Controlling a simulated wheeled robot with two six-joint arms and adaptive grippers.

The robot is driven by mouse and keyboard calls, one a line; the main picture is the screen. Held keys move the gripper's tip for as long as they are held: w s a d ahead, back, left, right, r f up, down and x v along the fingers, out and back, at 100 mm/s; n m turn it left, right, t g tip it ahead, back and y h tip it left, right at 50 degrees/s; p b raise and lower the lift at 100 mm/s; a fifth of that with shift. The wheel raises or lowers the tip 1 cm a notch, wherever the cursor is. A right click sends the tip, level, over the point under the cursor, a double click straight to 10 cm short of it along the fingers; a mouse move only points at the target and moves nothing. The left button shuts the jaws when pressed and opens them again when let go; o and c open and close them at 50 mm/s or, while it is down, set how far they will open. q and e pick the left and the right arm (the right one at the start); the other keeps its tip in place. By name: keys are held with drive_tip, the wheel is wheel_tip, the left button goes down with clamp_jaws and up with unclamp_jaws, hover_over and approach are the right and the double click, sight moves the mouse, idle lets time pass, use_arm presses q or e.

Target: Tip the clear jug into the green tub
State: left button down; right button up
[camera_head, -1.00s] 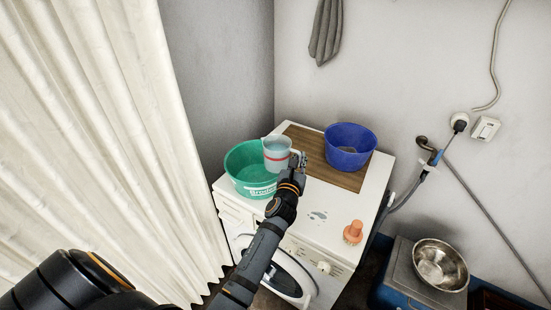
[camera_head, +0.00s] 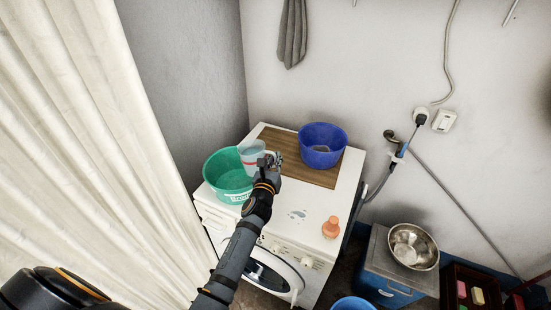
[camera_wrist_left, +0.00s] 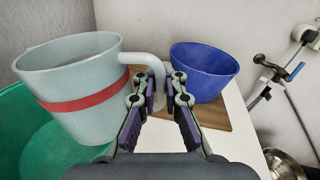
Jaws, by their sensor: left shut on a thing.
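The clear jug (camera_head: 252,157), pale with a red band, is at the right side of the green tub (camera_head: 230,184), partly over its rim. It leans slightly left toward the tub. In the left wrist view the jug (camera_wrist_left: 75,88) is large, and the tub (camera_wrist_left: 45,150) is below it. My left gripper (camera_head: 272,162) is shut on the jug's handle; its fingers (camera_wrist_left: 160,85) close around it in the wrist view. I cannot see liquid leaving the jug. My right gripper is not in view.
The tub stands on a white washing machine (camera_head: 290,215). A blue bowl (camera_head: 322,146) stands on a brown board (camera_head: 300,174) to the right. An orange object (camera_head: 331,227) is near the front edge. A metal bowl (camera_head: 413,247) is at the right. A cream curtain (camera_head: 90,130) hangs at the left.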

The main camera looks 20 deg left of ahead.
use_arm(q)
drive_tip(key=shift+r, duration=0.15)
drive_tip(key=shift+a+r+n+p, duration=0.15)
drive_tip(key=shift+r+n+p, duration=0.45)
drive_tip(key=shift+p, duration=0.45)
drive_tip(key=shift+a+r+n+p, duration=0.1)
drive_tip(key=shift+r+n+p, duration=0.25)
drive_tip(key=shift+p, duration=0.25)
drive_tip(key=shift+f, duration=0.1)
drive_tip(key=shift+a+r+n+p, duration=0.25)
drive_tip(key=shift+r+n+p, duration=0.3)
drive_tip(key=shift+p, duration=0.4)
drive_tip(key=shift+a+r+n+p, duration=0.2)
drive_tip(key=shift+r+n+p, duration=0.1)
drive_tip(key=shift+p, duration=0.15)
drive_tip(key=shift+g, duration=0.3)
drive_tip(key=shift+f, duration=0.1)
